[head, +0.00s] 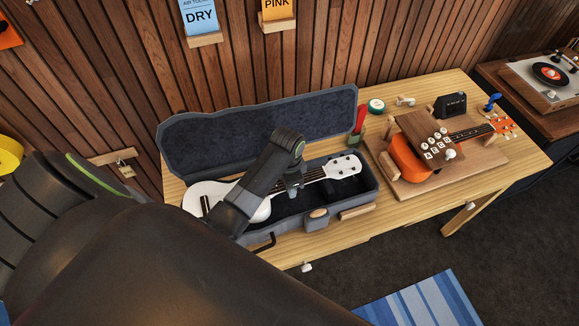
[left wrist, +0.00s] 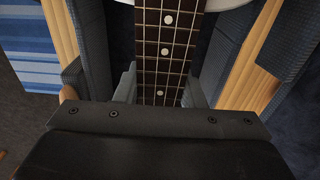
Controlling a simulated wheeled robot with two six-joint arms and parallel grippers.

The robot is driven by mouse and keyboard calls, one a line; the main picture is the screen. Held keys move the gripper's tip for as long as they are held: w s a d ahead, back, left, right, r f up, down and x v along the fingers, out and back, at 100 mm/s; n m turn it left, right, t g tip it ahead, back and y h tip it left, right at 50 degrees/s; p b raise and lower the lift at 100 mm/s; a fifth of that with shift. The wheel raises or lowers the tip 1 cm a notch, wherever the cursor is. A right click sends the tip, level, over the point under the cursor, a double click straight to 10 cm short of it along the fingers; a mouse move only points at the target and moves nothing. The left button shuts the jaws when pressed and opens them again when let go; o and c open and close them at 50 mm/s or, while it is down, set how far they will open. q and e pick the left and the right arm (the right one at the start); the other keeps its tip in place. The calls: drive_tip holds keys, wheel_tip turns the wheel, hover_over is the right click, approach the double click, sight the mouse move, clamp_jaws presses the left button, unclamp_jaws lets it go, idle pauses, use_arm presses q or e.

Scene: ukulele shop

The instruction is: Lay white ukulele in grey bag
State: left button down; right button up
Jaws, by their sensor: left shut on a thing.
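The white ukulele (head: 257,212) is in or just above the open grey bag (head: 367,197), its body at the left and its headstock (head: 346,167) at the right. I cannot tell whether it rests on the bag's floor. The bag's lid (head: 260,131) stands open at the back. My left gripper (head: 296,190) is shut on the ukulele's neck, with the dark fretboard (left wrist: 165,50) between its fingers in the left wrist view. My left arm hides part of the body and the bag's left front. My right gripper is not in view.
The wooden table (head: 505,165) also holds an orange ukulele (head: 406,158) on a board at the right, under a wooden block with white knobs (head: 431,135). A green round tin (head: 376,106) and a red-handled tool (head: 360,121) are near the lid. A slatted wall stands behind.

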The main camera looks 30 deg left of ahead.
use_arm(q)
drive_tip(key=shift+f, duration=0.1)
drive_tip(key=shift+f+b, duration=1.05)
drive_tip(key=shift+f, duration=1.1)
drive_tip(key=c, duration=0.9)
unclamp_jaws()
drive_tip(key=shift+o, duration=0.2)
drive_tip(key=shift+r+p, duration=1)
drive_tip(key=shift+p, duration=0.3)
